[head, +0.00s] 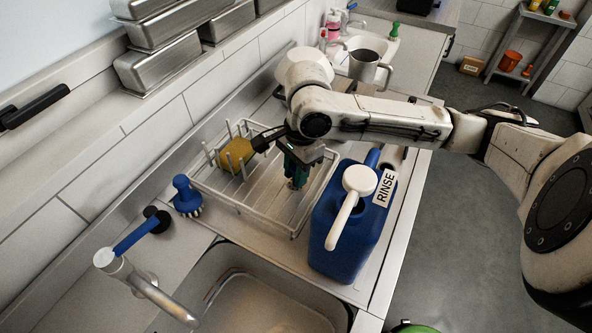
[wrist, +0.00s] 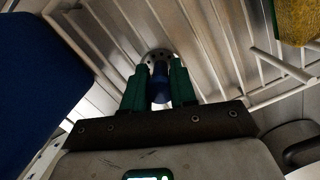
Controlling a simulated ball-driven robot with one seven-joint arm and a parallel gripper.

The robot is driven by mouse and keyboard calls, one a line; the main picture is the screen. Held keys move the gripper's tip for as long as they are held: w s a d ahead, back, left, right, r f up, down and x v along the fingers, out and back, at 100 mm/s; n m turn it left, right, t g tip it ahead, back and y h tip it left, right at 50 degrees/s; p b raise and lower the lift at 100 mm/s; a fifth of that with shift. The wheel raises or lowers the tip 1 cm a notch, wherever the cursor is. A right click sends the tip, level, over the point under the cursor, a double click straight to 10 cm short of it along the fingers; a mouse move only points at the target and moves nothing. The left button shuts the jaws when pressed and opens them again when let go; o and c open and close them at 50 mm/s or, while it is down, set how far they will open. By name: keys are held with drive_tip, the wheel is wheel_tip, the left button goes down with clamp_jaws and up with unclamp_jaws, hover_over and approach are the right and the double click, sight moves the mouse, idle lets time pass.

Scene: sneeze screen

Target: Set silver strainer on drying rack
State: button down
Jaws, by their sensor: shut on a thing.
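My gripper (head: 297,170) points down over the white wire drying rack (head: 270,212), inside its outline. In the wrist view, my green fingers (wrist: 157,78) are shut on a dark blue knob. Beyond the knob shows part of a round grey disc with holes, which looks like the silver strainer (wrist: 155,55). The fingers hide much of it. Rack wires (wrist: 205,45) lie around and below the disc; I cannot tell whether it touches them. In the head view, my gripper mostly hides the strainer.
A yellow sponge (head: 236,153) sits among prongs at the rack's left. A blue brush (head: 186,195), tap (head: 145,285) and sink (head: 225,270) are nearer.

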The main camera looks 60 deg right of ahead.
drive_tip(key=c, duration=0.9)
unclamp_jaws()
drive_tip(key=shift+f, duration=0.1)
wheel_tip(320, 180, up, 12)
drive_tip(key=d+p, duration=0.1)
drive_tip(key=shift+s+d, duration=0.2)
drive_tip(key=shift+s, duration=0.05)
